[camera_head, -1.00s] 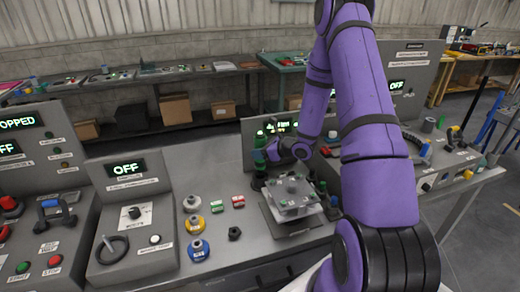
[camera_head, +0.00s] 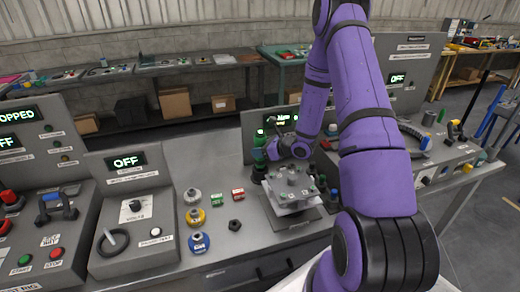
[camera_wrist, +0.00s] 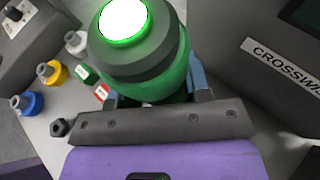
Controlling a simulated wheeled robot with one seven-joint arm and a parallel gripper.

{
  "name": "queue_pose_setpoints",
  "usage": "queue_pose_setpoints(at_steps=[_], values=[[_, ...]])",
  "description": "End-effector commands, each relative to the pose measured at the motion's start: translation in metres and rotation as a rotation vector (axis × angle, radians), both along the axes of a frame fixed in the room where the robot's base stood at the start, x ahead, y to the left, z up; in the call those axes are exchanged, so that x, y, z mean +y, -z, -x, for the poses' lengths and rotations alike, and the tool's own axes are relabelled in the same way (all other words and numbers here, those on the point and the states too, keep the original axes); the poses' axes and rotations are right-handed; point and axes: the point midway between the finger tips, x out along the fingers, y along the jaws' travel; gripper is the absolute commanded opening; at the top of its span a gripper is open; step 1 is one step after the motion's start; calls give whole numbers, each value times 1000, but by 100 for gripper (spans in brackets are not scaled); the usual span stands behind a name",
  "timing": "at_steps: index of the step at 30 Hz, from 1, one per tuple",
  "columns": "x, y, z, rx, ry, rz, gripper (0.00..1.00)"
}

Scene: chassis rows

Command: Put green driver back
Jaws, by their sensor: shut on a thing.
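The green driver (camera_head: 259,141) stands upright at the back of the bench, just left of the raised plate fixture. My gripper (camera_head: 268,149) is shut around the driver's green body. In the wrist view the dark gripper bar lies across the near side of the driver (camera_wrist: 165,88). The driver's lower end is dark in the head view, and I cannot tell whether it sits in a holder or on the bench.
The plate fixture (camera_head: 290,189) stands close to the right of the driver. White, yellow and blue-based pieces (camera_head: 199,242), small green and red blocks (camera_head: 238,194) and a dark nut (camera_head: 235,225) lie to the left. A panel marked "CROSSW…" (camera_wrist: 280,62) rises close beside the gripper.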

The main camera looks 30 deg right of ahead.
Motion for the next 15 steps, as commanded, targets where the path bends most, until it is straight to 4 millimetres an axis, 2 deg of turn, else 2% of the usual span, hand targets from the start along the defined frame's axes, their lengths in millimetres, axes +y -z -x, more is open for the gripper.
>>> queue_pose_setpoints(at_steps=[1, 2, 5, 15], values=[[0, -1, 0, -1, 0, 0, 2], [0, -1, 0, -1, 0, 0, 51], [0, 0, 0, -1, 0, 0, 74], [-2, -1, 3, 1, 1, 0, 74]])
